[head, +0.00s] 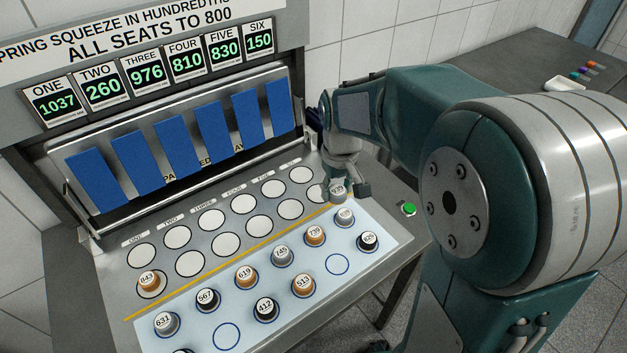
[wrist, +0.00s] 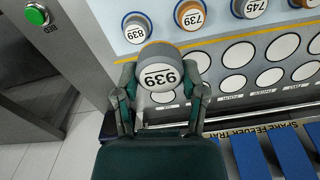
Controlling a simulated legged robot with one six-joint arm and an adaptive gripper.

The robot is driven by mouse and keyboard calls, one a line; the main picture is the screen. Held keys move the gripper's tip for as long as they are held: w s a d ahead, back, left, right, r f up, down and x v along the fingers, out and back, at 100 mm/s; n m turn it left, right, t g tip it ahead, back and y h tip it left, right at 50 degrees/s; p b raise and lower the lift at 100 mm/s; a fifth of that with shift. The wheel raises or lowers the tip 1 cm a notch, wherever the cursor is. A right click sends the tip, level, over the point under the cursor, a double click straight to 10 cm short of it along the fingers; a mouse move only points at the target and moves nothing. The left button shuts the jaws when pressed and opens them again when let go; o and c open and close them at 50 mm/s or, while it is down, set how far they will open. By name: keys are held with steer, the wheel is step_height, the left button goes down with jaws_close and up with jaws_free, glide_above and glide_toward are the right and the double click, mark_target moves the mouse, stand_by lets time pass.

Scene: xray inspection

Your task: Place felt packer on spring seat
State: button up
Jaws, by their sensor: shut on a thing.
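My gripper (wrist: 163,92) is shut on a packer marked 939 (wrist: 161,70), which has a grey top and a tan band. In the head view the held packer (head: 338,189) is at the right end of the front seat row, next to the column six seat (head: 317,193). A white seat (wrist: 162,97) shows between my fingers in the wrist view. I cannot tell whether the packer touches the panel. The white round spring seats (head: 225,245) form two rows under six columns. A packer marked 843 (head: 149,281) sits on the front seat of column one; the other visible seats look bare.
A pale tray (head: 190,342) holds several numbered packers, including 839 (head: 345,216) just in front of my gripper, and has empty rings (head: 337,264). Blue flaps (head: 175,143) stand behind the seats. The displays (head: 101,86) read 1037, 260, 976, 810, 830, 150. A green button (head: 409,209) is at right.

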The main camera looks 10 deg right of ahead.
steer(key=w+f, duration=0.4)
steer(key=w, duration=0.4)
glide_above(318, 192)
step_height(318, 192, down, 5)
steer(key=shift+s+f, duration=0.15)
step_height(318, 192, down, 3)
steer(key=shift+f, duration=0.15)
steer(key=o, duration=0.8)
steer(key=shift+f, duration=0.1)
